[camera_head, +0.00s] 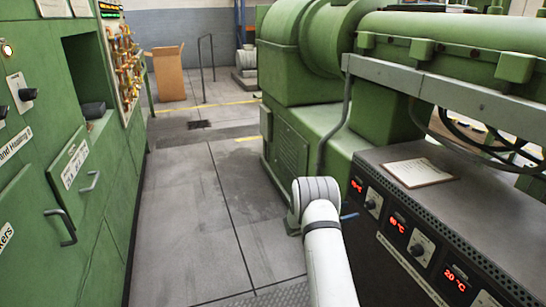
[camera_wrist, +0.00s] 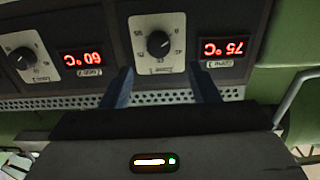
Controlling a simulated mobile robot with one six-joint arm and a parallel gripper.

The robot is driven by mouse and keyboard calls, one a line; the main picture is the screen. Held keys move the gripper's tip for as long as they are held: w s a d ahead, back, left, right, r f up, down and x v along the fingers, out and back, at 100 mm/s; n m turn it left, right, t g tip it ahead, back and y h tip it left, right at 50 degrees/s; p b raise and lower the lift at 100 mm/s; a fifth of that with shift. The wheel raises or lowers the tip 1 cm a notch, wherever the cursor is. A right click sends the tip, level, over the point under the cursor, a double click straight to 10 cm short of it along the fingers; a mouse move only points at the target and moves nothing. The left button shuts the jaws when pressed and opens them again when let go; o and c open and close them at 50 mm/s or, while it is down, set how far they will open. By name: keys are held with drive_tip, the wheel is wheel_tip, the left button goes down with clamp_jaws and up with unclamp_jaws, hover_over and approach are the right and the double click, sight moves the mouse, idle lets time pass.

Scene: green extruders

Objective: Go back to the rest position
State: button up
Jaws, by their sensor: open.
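My gripper (camera_wrist: 161,68) is open, with its two blue fingers apart and nothing between them. In the wrist view it faces a temperature control panel, seen upside down. A black knob (camera_wrist: 158,44) on a white dial plate shows between and beyond the fingertips. Red displays flank it, reading 60 °C (camera_wrist: 83,60) and 75 °C (camera_wrist: 223,48). In the head view my white arm reaches forward beside the extruder's control panel (camera_head: 402,240). Only a bit of blue finger shows there, past the arm near the panel's far end; the rest of the gripper is hidden.
The green extruder (camera_head: 310,135) stands close on the right. Green cabinets (camera_head: 75,190) with handles line the left. Clear grey floor (camera_head: 195,215) runs between them. A cardboard box (camera_head: 168,75) and a metal rail (camera_head: 206,68) stand at the back. A paper sheet (camera_head: 418,172) lies on the panel housing.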

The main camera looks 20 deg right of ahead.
drive_tip(key=w+a+r+n+t+y+p, duration=0.3)
drive_tip(key=w+a+r+t, duration=0.15)
drive_tip(key=r, duration=0.55)
drive_tip(key=w+a+r+n+t+y+p, duration=0.25)
drive_tip(key=a+r+t+y, duration=0.2)
drive_tip(key=r, duration=0.45)
drive_tip(key=s+a+r+n+t+y+p, duration=0.1)
drive_tip(key=s+a+r+n+y+p, duration=0.15)
drive_tip(key=a+r, duration=0.4)
drive_tip(key=s+a+r+n+y+p, duration=0.2)
drive_tip(key=s+a+r+y, duration=0.15)
drive_tip(key=a+r, duration=0.3)
drive_tip(key=s+a+r+n+g+y+p, duration=0.2)
drive_tip(key=s+a, duration=0.2)
drive_tip(key=s, duration=0.5)
drive_tip(key=s+a+r+n+g+y+p, duration=0.2)
drive_tip(key=s+a+p, duration=0.15)
drive_tip(key=s, duration=0.45)
drive_tip(key=s+a+r+n+g+y+p, duration=0.2)
drive_tip(key=s+a+r, duration=0.15)
drive_tip(key=s, duration=0.55)
drive_tip(key=s+f+g+h+p, duration=0.1)
drive_tip(key=s+g, duration=0.2)
drive_tip(key=s, duration=0.9)
drive_tip(key=shift+s+d+n, duration=0.35)
drive_tip(key=shift+s+n, duration=0.05)
drive_tip(key=shift+h, duration=0.25)
